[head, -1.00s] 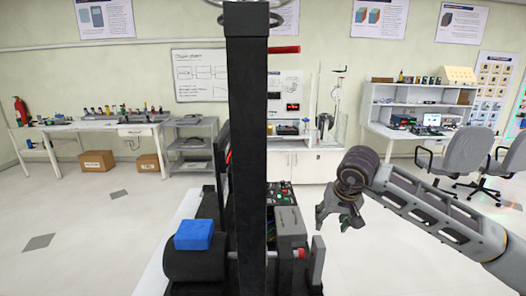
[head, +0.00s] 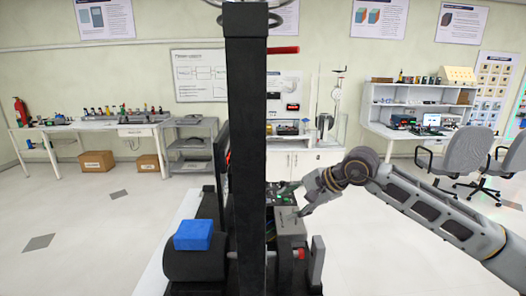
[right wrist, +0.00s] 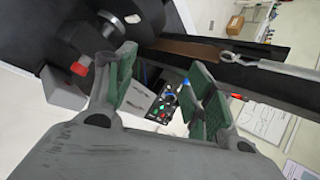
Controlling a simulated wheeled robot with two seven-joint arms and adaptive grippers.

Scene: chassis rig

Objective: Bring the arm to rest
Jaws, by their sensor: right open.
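My right gripper (head: 292,200) is at the end of my right arm (head: 420,205), which comes in from the right. It points left, in front of or over the rig's grey box (head: 291,224); the exact gap cannot be told. In the right wrist view, the two green-padded fingers (right wrist: 163,95) are apart with nothing between the pads. A small panel with coloured buttons (right wrist: 163,104) shows beyond them. My left gripper is not in view.
The rig's tall black post (head: 246,150) stands just left of my right gripper. A blue block (head: 194,234) sits on a dark cylinder (head: 194,266). A red knob (head: 300,253) is at the rig's right. Floor right of the rig is open; chairs (head: 468,153) stand farther back.

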